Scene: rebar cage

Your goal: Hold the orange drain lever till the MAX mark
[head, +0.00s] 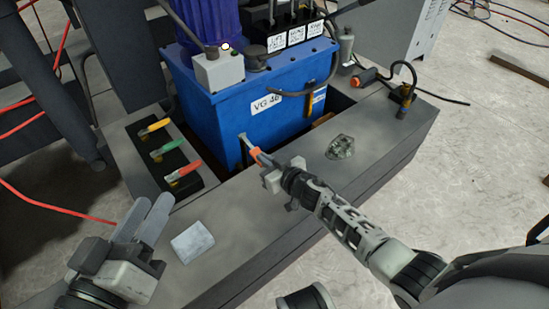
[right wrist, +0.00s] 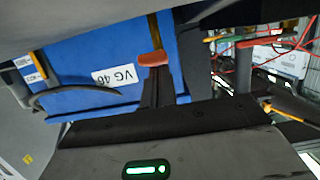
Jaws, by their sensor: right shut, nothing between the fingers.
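No MAX mark is readable. My left gripper (head: 154,197) is open and empty, above the grey ledge at the lower left.
Yellow (head: 154,127), green (head: 168,149) and red-orange (head: 185,172) handles sit on a black panel left of the tank. Hoses and a valve (head: 403,92) stand at right.

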